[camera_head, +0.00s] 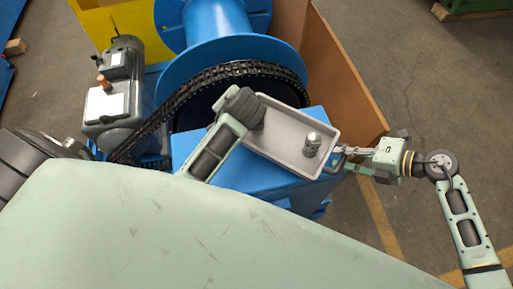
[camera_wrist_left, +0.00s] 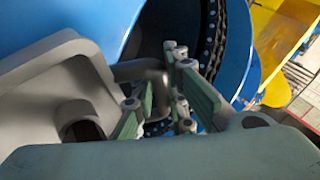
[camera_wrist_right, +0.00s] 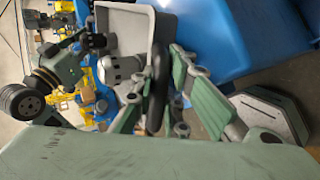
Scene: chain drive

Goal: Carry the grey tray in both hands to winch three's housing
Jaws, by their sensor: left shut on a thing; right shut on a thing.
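The grey tray (camera_head: 283,127) is held over the blue winch housing (camera_head: 250,181) in the head view. A small metal cylinder-shaped part (camera_head: 312,145) stands in the tray near its right end. My right gripper (camera_head: 349,155) is shut on the tray's right handle, and that handle also shows in the right wrist view (camera_wrist_right: 157,92). My left gripper (camera_wrist_left: 163,82) is shut on the other handle (camera_wrist_left: 140,71) in the left wrist view. In the head view my left wrist hides its fingers. No number shows on the winch.
A black chain (camera_head: 180,97) runs around a sprocket beside the blue drum (camera_head: 214,25). A grey motor (camera_head: 116,92) stands at left. A brown panel (camera_head: 340,75) rises behind the tray on the right. Bare floor (camera_head: 430,110) lies at right.

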